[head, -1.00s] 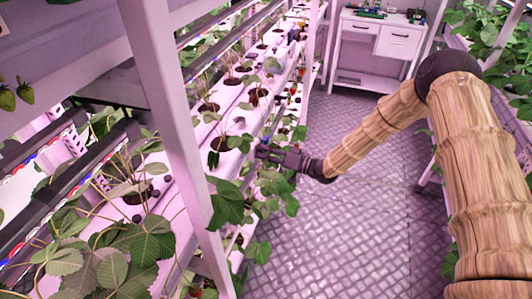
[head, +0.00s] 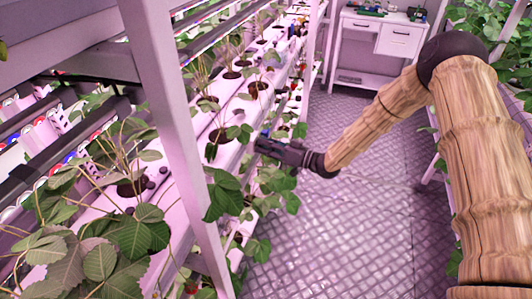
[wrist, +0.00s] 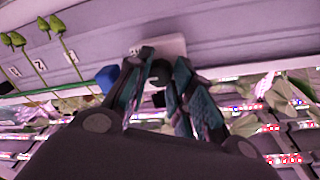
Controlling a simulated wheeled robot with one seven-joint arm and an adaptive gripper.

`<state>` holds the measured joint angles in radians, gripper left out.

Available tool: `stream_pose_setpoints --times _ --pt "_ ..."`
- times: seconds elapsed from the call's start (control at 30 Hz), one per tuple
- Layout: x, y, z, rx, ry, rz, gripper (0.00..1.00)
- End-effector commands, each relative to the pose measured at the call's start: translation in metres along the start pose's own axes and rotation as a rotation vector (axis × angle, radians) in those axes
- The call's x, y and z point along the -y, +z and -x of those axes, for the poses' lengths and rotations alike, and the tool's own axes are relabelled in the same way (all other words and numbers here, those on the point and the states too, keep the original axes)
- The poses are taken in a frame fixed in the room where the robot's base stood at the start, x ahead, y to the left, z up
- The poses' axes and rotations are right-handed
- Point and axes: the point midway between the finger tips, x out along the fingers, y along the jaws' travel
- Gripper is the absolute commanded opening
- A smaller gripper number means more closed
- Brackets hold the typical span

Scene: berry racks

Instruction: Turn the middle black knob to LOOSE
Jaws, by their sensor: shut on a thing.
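My gripper (wrist: 163,75) shows in the wrist view with its two dark, teal-sided fingers closed around a small round black knob (wrist: 160,69). The knob sits at a pale plate (wrist: 172,44) on the rack's side. The fingers hide part of the knob, and I cannot read a LOOSE mark or the knob's angle. A blue block (wrist: 107,77) is just left of the fingers. In the head view my gripper (head: 275,150) is against the side of the white planting channel (head: 228,155); the knob is hidden there.
Strawberry leaves (head: 228,195) hang close below my gripper. A grey rack post (head: 178,130) stands left of it. A white cabinet (head: 375,40) stands at the back. The tiled aisle floor (head: 340,230) is clear. Small stalks (wrist: 35,55) stick out at the wrist view's upper left.

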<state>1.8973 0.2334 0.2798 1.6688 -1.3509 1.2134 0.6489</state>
Motion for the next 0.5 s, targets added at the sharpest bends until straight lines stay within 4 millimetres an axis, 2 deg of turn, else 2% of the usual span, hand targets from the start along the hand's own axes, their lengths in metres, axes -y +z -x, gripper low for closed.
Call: stream_pose_setpoints --times 0.03,0.5 --pt "-0.0042 0.0063 -0.0003 -0.003 -0.003 0.044 0.0" --pt "-0.0049 0.0061 0.0001 -0.038 -0.036 0.49 0.0"
